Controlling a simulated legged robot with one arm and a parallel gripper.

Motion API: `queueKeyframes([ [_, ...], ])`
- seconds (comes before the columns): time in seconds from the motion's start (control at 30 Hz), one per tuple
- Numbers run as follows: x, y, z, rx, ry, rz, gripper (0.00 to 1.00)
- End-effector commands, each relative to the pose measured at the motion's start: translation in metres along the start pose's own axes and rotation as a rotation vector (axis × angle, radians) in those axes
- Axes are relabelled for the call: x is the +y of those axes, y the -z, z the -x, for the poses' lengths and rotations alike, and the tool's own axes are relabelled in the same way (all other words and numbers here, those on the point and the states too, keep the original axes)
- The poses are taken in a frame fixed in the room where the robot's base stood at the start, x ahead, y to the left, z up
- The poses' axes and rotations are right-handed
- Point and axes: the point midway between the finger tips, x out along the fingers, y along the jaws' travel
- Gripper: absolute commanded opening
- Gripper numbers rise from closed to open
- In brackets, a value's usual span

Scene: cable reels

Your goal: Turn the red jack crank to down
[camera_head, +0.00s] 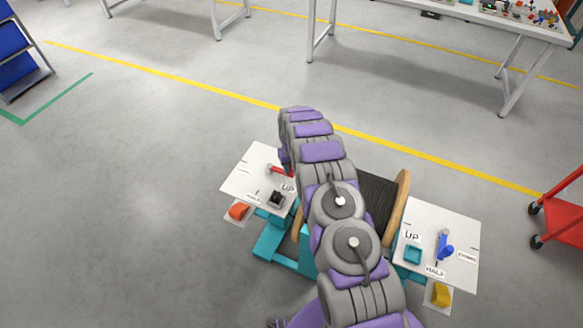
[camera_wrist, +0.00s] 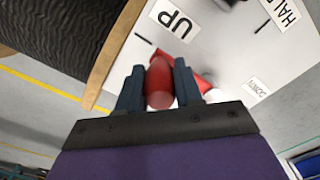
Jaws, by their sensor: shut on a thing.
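The red jack crank (camera_head: 278,170) is on the white left plate (camera_head: 238,182), partly hidden by my arm in the head view. In the wrist view, the crank's red knob (camera_wrist: 159,86) is between the two fingers of my gripper (camera_wrist: 159,84), which is shut on it. The crank's red lever runs from the knob to the right over the plate. The UP label (camera_wrist: 175,20) is just above the knob, the HALF label (camera_wrist: 284,9) is at the upper right, and a third small label (camera_wrist: 256,88) is at the right, too blurred to read surely.
A black cable reel (camera_head: 377,195) with wooden flanges stands between the plates on a teal stand (camera_head: 275,243). The right plate (camera_head: 462,225) carries a blue crank (camera_head: 445,247). A red cart (camera_head: 562,218) is at the right edge. Open floor lies to the left.

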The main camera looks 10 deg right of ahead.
Motion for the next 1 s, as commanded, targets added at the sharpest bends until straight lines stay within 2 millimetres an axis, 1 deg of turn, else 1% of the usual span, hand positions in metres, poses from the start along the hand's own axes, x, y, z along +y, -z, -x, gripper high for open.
queueKeyframes([
  [0.03,0.0,0.0,0.0,0.0,0.0,0.0,0.22],
  [0.27,0.0,0.0,0.0,-0.001,0.0,0.001,0.0],
  [0.67,-0.002,-0.002,0.0,-0.002,0.001,-0.009,0.0],
  [0.87,-0.007,-0.007,0.001,-0.005,0.001,-0.075,0.0],
  [1.0,-0.016,-0.012,0.003,-0.002,0.001,-0.165,0.0],
])
